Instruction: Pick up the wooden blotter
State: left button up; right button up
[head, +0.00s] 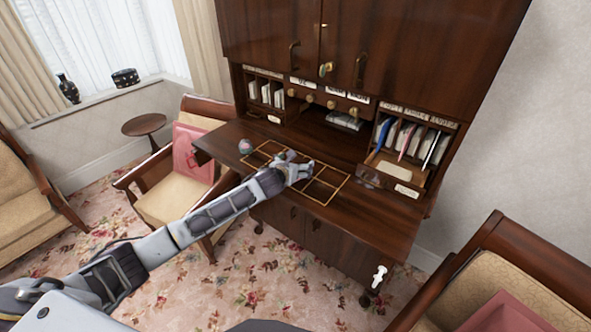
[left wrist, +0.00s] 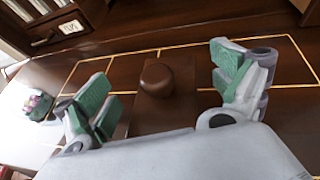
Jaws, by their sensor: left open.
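The wooden blotter (left wrist: 157,80) shows in the left wrist view as a dark brown block with a round knob on top. It sits on the desk's gold-lined writing surface (head: 345,205). My left gripper (left wrist: 161,88) is open, with one green-padded finger on each side of the blotter and gaps to both. In the head view my left gripper (head: 300,172) is over the middle of the desk and hides the blotter. Whether the fingers are level with the knob or above it I cannot tell.
A round glass-like object with pink and green inside (head: 245,146) stands left on the desk; it also shows in the left wrist view (left wrist: 38,106). Letter racks (head: 412,140) and upper cabinet doors (head: 370,50) rise behind. Chairs (head: 160,195) flank the desk. The right desk top is mostly clear.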

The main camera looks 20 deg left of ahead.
aim_at(296, 160)
pick_arm(q)
jog(key=shift+w+f, duration=0.1)
jog(key=shift+w, duration=0.05)
dwell(0.4)
jog(key=c, duration=1.3)
jog(key=shift+o, duration=0.2)
jog(key=shift+r, duration=0.35)
jog(key=shift+c, duration=1.2)
jog(key=shift+r+b, duration=0.65)
jog(key=shift+r, duration=4.05)
